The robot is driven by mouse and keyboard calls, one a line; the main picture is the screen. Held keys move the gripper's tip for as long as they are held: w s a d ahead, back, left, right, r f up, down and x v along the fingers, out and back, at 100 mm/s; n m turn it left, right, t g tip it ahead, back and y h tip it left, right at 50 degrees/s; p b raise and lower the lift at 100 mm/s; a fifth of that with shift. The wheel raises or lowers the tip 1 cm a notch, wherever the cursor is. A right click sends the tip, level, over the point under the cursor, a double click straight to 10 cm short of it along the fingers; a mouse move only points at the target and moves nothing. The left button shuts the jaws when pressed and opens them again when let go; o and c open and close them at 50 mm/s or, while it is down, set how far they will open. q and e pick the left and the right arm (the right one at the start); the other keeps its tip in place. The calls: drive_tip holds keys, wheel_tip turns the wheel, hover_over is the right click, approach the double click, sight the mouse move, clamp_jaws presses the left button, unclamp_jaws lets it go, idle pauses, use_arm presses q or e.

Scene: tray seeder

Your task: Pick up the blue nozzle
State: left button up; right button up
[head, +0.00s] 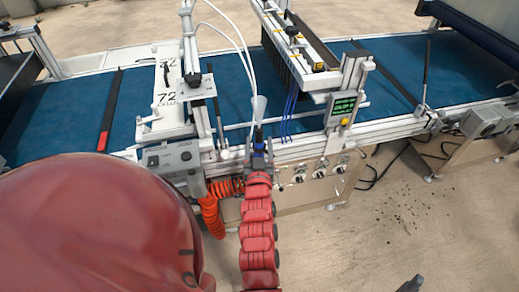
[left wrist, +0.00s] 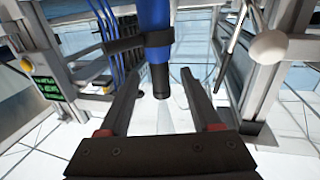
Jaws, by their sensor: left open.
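The blue nozzle (head: 259,137) hangs upright at the front rail of the seeder, below a clear cone with white hoses. In the left wrist view the nozzle (left wrist: 154,18) is a blue cylinder with a black collar and a dark lower end. My left gripper (head: 259,150) is right at the nozzle in the head view, its fingers partly hidden by my wrist. In the left wrist view the left gripper (left wrist: 158,78) is open, with the nozzle's dark end showing in the gap between the fingers. I cannot tell whether either finger touches it.
A blue conveyor belt (head: 60,115) runs across behind the rail. A small control screen (head: 343,106) stands to the right, with thin blue tubes (head: 290,100) beside it. An orange coiled hose (head: 212,212) hangs below the rail. Open floor (head: 400,230) lies at the right.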

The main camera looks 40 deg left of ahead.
use_arm(q)
drive_tip(key=shift+w+a, duration=0.35)
drive_tip(key=shift+w, duration=0.2)
drive_tip(key=p+x, duration=0.1)
drive_tip(key=x, duration=0.3)
drive_tip(key=shift+w+a+f, duration=0.1)
drive_tip(key=shift+a, duration=0.05)
drive_tip(key=shift+w+a+f, duration=0.1)
drive_tip(key=shift+w+a, duration=0.1)
drive_tip(key=shift+w, duration=0.15)
clamp_jaws()
idle(0.6)
